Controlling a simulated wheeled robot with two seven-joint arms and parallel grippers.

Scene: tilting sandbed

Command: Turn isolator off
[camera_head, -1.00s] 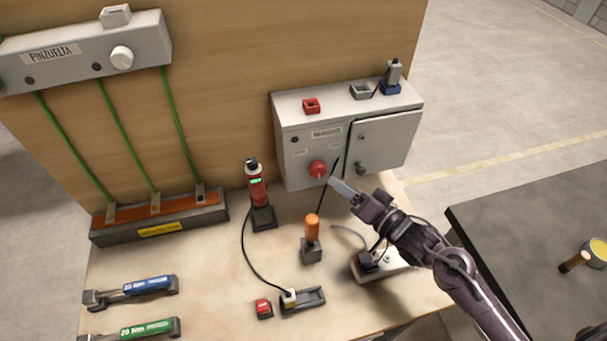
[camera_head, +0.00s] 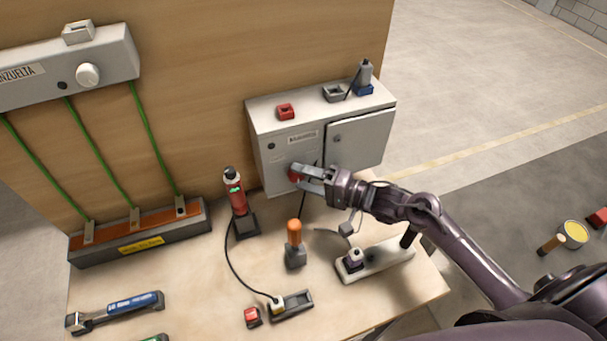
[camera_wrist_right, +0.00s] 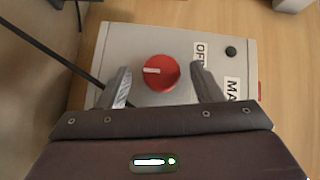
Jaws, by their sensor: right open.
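The isolator is a red rotary knob (camera_wrist_right: 153,73) with a white pointer mark, on the front of a grey electrical box (camera_head: 278,146). In the right wrist view the white mark points left, away from an "OFF" label (camera_wrist_right: 200,54) on the knob's other side. My right gripper (camera_wrist_right: 165,84) is open, its fingertips on either side of the knob with gaps visible. In the head view the gripper (camera_head: 297,173) largely covers the knob (camera_head: 293,174). I cannot tell whether the fingers touch it. My left gripper is not in view.
On the bench below stand an orange-handled screwdriver (camera_head: 294,232), a red device with a green display (camera_head: 235,190) and a white power strip (camera_head: 385,258). A dark cable (camera_wrist_right: 60,60) passes near the box. A red padlock-like block (camera_head: 286,111) sits on the box top.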

